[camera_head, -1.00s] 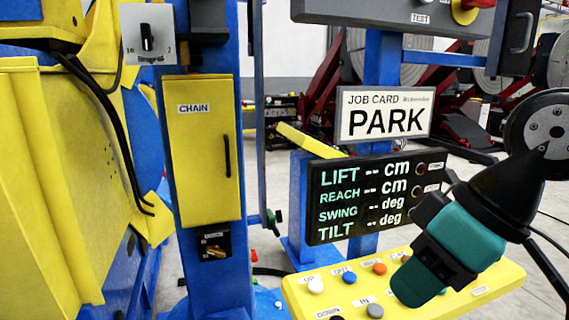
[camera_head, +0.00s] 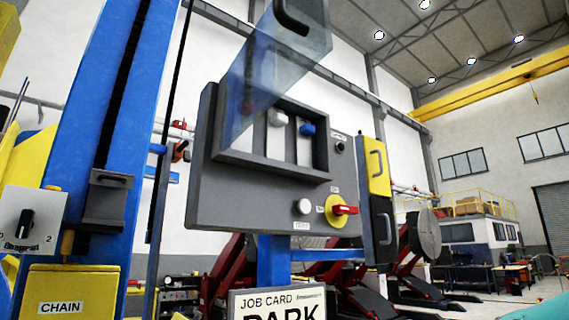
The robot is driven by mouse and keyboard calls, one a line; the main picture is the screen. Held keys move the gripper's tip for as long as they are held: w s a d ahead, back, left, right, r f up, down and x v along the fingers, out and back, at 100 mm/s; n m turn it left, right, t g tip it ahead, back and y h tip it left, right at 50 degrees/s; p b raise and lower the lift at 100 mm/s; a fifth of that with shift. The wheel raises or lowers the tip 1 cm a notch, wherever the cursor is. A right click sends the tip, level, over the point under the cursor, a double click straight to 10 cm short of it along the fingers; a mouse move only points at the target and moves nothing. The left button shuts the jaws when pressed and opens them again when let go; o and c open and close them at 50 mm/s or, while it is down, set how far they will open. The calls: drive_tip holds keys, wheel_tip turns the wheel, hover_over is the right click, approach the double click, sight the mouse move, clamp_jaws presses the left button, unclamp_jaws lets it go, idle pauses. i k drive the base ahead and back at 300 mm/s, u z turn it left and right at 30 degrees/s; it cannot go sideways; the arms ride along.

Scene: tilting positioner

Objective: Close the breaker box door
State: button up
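The breaker box (camera_head: 205,205) is a grey panel on a blue post, in the middle of the head view. Its clear, blue-tinted door (camera_head: 275,62) stands open, reaching up and out from the framed recess. A black handle (camera_head: 293,17) is on the door's far end, at the top edge of the picture. A white and a blue switch (camera_head: 307,129) show in the recess. Only a teal sliver of my gripper (camera_head: 545,311) shows in the bottom right corner, well below and right of the door. Its fingertips are out of view.
A yellow and black cabinet (camera_head: 377,170) stands to the right. A blue column (camera_head: 105,140) rises at left. The job card sign (camera_head: 275,302) is below the box.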

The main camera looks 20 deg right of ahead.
sight(272, 56)
drive_tip(key=z, duration=0.5)
drive_tip(key=k, duration=1.15)
drive_tip(key=u, duration=0.4)
drive_tip(key=i, duration=0.75)
drive_tip(key=u, duration=0.2)
